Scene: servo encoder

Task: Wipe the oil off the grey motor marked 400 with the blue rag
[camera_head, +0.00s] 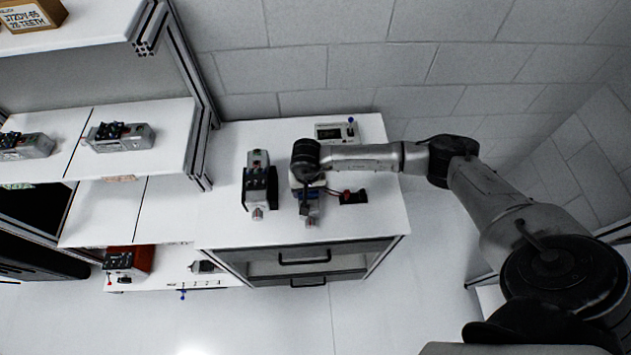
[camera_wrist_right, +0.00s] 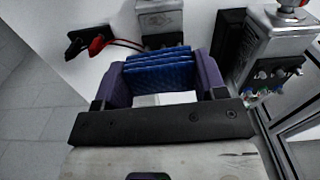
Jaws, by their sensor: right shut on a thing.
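My right gripper (camera_head: 306,184) is over the white cabinet top in the head view. In the right wrist view its purple fingers (camera_wrist_right: 160,75) are shut on the folded blue rag (camera_wrist_right: 158,68). A grey motor (camera_head: 311,209) lies largely hidden under the gripper; its body (camera_wrist_right: 159,18) shows just beyond the rag in the wrist view. I cannot tell whether the rag touches it. A second grey motor (camera_head: 257,163) stands to its left, and at the right of the wrist view (camera_wrist_right: 272,42). I cannot read a 400 mark or make out oil. My left gripper is not in view.
Red and black clips (camera_head: 352,197) with cables lie right of the covered motor. A small meter box (camera_head: 333,132) stands at the back of the cabinet top (camera_head: 380,225). Shelves at left hold more motors (camera_head: 122,137). The cabinet top's front right is clear.

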